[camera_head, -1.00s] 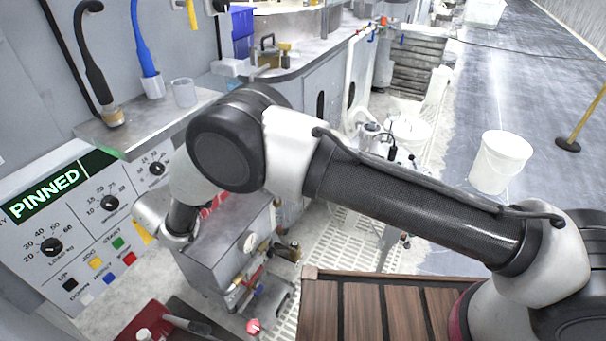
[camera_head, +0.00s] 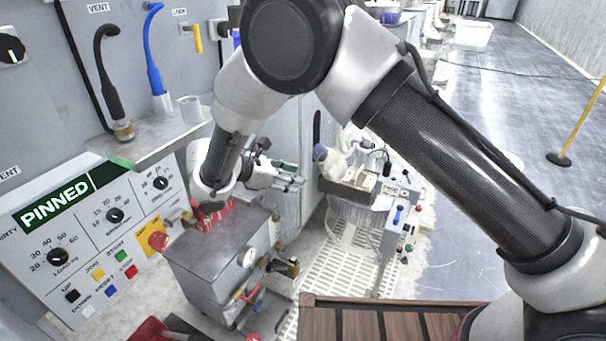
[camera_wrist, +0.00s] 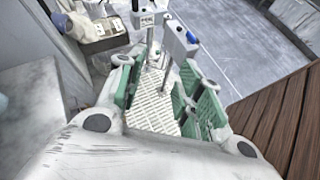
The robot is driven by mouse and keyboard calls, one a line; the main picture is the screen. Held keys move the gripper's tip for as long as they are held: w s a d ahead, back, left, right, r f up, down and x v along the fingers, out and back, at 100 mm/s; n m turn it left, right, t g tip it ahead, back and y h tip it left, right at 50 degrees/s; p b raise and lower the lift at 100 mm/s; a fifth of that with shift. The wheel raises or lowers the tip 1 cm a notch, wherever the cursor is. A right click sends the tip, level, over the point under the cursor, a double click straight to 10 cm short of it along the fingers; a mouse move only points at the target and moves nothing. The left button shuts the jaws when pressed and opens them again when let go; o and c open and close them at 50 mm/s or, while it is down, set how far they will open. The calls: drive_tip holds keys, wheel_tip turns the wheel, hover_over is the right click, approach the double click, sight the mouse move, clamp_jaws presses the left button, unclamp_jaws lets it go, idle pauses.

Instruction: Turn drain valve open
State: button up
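A grey metal tank (camera_head: 207,262) stands at lower centre in the head view, with a round gauge (camera_head: 250,258) on its side. Small brass fittings (camera_head: 286,267), a red-handled piece (camera_head: 241,292) and a blue-handled piece (camera_head: 259,299) are low on its right side. I cannot tell which of these is the drain valve; no label is readable. My gripper (camera_head: 296,178) is above and behind the tank, pointing right, clear of the fittings. Its green-padded fingers are spread apart in the wrist view (camera_wrist: 160,97), with nothing between them. The fittings do not show in the wrist view.
The control panel (camera_head: 100,225) with a PINNED display, knobs and coloured buttons is on the left. A red round knob (camera_head: 158,241) is beside the tank. A grey shelf (camera_head: 150,143) carries hoses. A post with buttons (camera_head: 396,230) stands to the right. A wooden slatted surface (camera_head: 400,322) is in front.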

drive_tip(key=d, duration=0.1)
drive_tip(key=d+r+m, duration=0.1)
drive_tip(key=d+g, duration=0.1)
drive_tip(key=shift+s+d+r+m, duration=0.15)
drive_tip(key=shift+d+r+m, duration=0.15)
drive_tip(key=shift+r, duration=0.05)
